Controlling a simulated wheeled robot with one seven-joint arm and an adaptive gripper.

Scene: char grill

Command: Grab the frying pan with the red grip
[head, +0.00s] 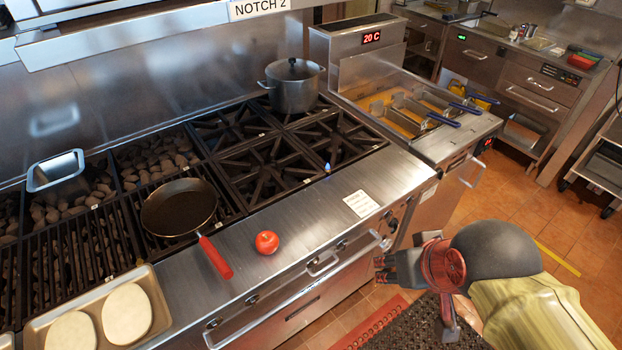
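The frying pan (180,207) is dark and round and sits on the char grill grate at the left. Its red grip (215,257) points toward the front and lies over the steel front ledge. My gripper (384,269) is at the lower right, in front of the range and well to the right of the red grip, touching nothing that I can see. Its fingers are small and dark in this view, and whether they are open or shut is unclear.
A red tomato (267,242) sits on the ledge right of the grip. A tray (41,328) with pale rounds is at the lower left. A lidded pot (293,87) stands on the back burner. A metal container (57,171) is on the grill. Fryer baskets (425,112) are farther right.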

